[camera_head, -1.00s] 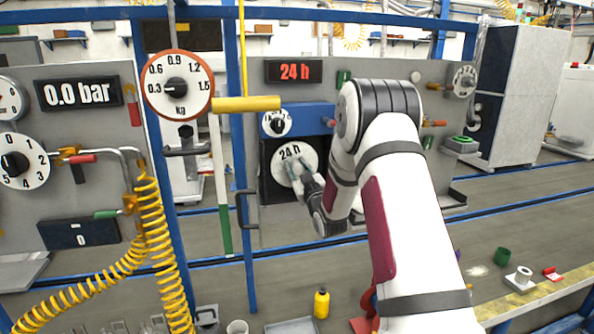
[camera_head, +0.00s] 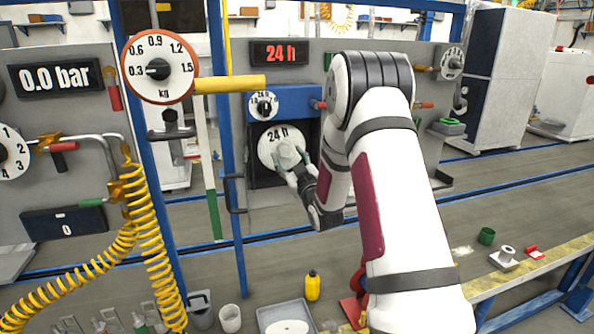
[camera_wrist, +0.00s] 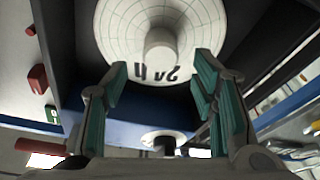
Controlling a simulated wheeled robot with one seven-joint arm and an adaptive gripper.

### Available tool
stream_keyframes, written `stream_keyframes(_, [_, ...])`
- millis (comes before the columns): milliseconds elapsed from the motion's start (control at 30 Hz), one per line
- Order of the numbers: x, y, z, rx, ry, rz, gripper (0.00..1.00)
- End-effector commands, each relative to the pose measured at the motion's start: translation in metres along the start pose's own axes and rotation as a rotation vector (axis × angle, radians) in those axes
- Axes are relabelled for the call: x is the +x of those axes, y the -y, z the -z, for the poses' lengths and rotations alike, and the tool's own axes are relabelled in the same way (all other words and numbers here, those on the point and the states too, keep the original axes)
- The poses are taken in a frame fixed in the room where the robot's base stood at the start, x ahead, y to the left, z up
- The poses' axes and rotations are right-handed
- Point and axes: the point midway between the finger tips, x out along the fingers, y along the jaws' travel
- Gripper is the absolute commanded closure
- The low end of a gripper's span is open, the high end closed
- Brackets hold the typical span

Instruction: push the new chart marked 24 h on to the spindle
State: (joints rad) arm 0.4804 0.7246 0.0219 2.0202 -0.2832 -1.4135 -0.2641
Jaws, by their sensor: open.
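The white round chart marked 24 h (camera_head: 271,138) faces out in the dark opening of the blue-topped recorder (camera_head: 298,98). In the wrist view the chart (camera_wrist: 118,28) shows grid lines and upside-down lettering. A pale round hub (camera_wrist: 160,42) stands out from its middle; it also shows in the head view (camera_head: 287,152). My gripper (camera_head: 291,170) is at the lower right of the chart. In the wrist view its teal-padded fingers (camera_wrist: 160,72) are spread apart, with nothing between the pads. I cannot tell how far the chart sits on the spindle.
A red 24 h display (camera_head: 279,53) and a small dial (camera_head: 263,106) are above the chart. A red handle (camera_head: 318,104) juts out at the recorder's right. A grey tray (camera_head: 268,314) with a white disc (camera_head: 288,327) and a yellow bottle (camera_head: 312,286) stand in front below.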

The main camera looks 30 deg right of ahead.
Motion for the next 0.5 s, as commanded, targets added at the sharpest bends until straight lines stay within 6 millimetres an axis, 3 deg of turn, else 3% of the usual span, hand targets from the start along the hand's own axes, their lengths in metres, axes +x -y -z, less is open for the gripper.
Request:
stream_keyframes(233, [-0.051,0.0,-0.001,0.001,0.003,-0.001,0.47])
stream_keyframes(500, [-0.077,-0.001,0.0,0.0,0.001,-0.002,0.47])
